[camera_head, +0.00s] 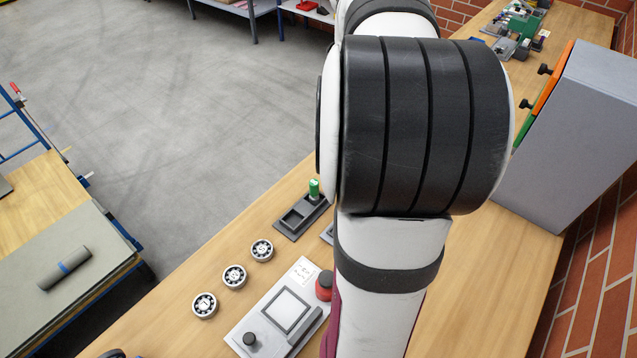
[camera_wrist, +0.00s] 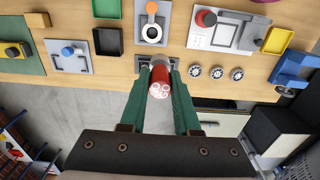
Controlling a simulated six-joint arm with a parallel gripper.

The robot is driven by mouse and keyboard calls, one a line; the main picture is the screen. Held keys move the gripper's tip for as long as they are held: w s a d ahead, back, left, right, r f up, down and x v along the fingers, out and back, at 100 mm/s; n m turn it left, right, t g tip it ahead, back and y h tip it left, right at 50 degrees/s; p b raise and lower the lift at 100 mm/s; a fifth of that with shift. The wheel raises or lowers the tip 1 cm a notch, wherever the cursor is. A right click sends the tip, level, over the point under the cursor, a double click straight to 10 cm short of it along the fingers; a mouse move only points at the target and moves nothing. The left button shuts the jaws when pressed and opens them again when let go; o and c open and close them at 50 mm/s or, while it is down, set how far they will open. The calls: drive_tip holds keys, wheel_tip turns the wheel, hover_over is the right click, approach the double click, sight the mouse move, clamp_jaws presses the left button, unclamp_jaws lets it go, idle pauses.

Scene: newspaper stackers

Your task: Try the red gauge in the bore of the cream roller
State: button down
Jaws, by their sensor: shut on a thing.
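My gripper (camera_wrist: 160,78), with green fingers, is shut on the red gauge (camera_wrist: 160,76). The gauge is a short red cylinder, and its pale, marked end faces the wrist camera. It appears in front of a dark grey holder (camera_wrist: 142,62) in the wrist view; I cannot tell whether they touch. In the head view a green-topped gauge (camera_head: 314,188) stands in a dark grey holder (camera_head: 290,222) with an empty recess. My gripper is hidden behind my arm there. I cannot make out a cream roller; a grey roller with a blue band (camera_head: 65,268) lies at the left.
Three round bearings (camera_head: 234,276) lie in a row on the bench. Beside them is a pale fixture (camera_head: 255,334) with a red knob (camera_head: 324,285). A grey cabinet (camera_head: 575,140) stands at the right by the brick wall. A yellow tray (camera_wrist: 278,40) and blue fixture (camera_wrist: 293,70) are at the wrist view's right.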

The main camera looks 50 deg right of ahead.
drive_tip(key=shift+s+d, duration=0.3)
drive_tip(key=shift+d, duration=0.3)
drive_tip(key=shift+s+d, duration=0.3)
drive_tip(key=shift+d, duration=0.3)
idle(1.0)
drive_tip(key=shift+f, duration=2)
idle(3.8)
